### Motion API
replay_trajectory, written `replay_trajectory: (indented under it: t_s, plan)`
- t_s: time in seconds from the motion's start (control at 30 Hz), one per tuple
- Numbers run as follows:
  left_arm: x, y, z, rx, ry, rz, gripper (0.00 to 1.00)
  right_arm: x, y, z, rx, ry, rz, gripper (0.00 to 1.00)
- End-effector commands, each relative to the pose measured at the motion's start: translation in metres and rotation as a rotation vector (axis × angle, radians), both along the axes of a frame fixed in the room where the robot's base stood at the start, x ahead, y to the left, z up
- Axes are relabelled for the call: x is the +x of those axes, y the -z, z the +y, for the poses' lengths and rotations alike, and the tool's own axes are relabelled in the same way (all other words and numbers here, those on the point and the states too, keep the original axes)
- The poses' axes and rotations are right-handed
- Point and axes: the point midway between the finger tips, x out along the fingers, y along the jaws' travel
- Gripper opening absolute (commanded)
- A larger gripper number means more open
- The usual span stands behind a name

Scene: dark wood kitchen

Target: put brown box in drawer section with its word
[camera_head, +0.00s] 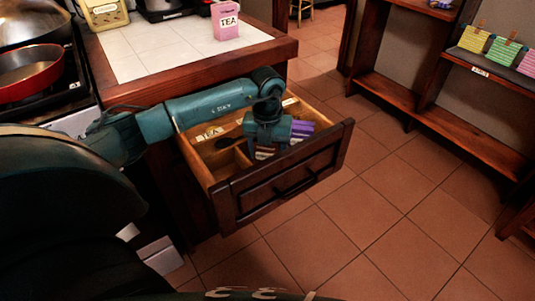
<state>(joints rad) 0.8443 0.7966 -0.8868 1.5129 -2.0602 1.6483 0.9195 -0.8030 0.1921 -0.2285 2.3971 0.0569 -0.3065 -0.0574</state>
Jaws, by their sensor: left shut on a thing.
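The wooden drawer (284,190) is pulled out below the tiled counter and has several sections inside. My left gripper (265,148) reaches down into the drawer, over its middle. It is shut on a small brown box (264,154) with pale stripes, mostly hidden under the gripper. A purple item (302,129) lies in the section just right of the gripper. A pale label (208,132) shows at the back left of the drawer; its word is too small to read. Whether the brown box touches the drawer floor cannot be told. My right gripper is not in view.
A pink TEA box (227,20) stands on the white tiled counter (150,50). A red pan (30,72) sits on the stove at left. Shelves (470,125) with coloured packets stand at right. The tiled floor (390,200) right of the drawer is clear.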

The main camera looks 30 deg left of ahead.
Motion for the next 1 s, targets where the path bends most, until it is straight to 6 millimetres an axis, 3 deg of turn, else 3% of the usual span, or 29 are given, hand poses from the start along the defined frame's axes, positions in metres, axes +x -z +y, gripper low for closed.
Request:
replay_trajectory:
  t_s: [0.07, 0.43, 0.47, 0.6, 0.7, 1.0]
  plan:
    - [0.0, 0.0092, 0.0001, 0.0, 0.001, -0.001, 0.35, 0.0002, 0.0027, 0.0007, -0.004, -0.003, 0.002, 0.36]
    - [0.0001, 0.0133, 0.0002, 0.001, 0.002, -0.002, 0.35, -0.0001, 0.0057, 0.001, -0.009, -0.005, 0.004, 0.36]
    - [0.0001, 0.0127, 0.0002, 0.0, 0.002, -0.001, 0.61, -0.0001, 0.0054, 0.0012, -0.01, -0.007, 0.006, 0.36]
    - [0.0, 0.0123, 0.0001, 0.0, 0.002, -0.001, 0.73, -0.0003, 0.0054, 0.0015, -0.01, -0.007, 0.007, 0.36]
    - [0.0, 0.0123, 0.0001, 0.0, 0.002, -0.001, 0.81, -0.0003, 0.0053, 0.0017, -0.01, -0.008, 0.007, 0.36]
    - [0.0002, 0.008, 0.0001, 0.001, 0.002, -0.002, 0.82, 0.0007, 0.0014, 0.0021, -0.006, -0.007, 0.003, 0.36]
